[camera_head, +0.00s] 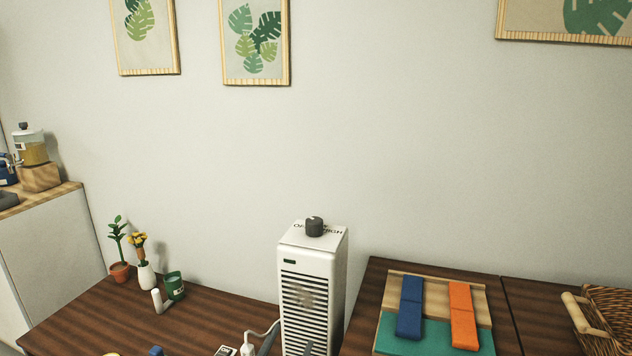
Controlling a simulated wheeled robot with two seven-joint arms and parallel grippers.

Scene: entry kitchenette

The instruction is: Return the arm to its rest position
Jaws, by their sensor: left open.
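Only a little of my left gripper (287,347) shows, at the bottom edge in front of the white heater. Its grey fingertips look apart, with nothing seen between them. The rest of the left arm is below the picture. My right gripper and arm are out of view.
A potted plant (119,272), a flower vase (147,275) and a green cup (175,286) stand left on the dark wooden top. At right are a board with blue and orange pieces (462,312) and a wicker basket (612,308).

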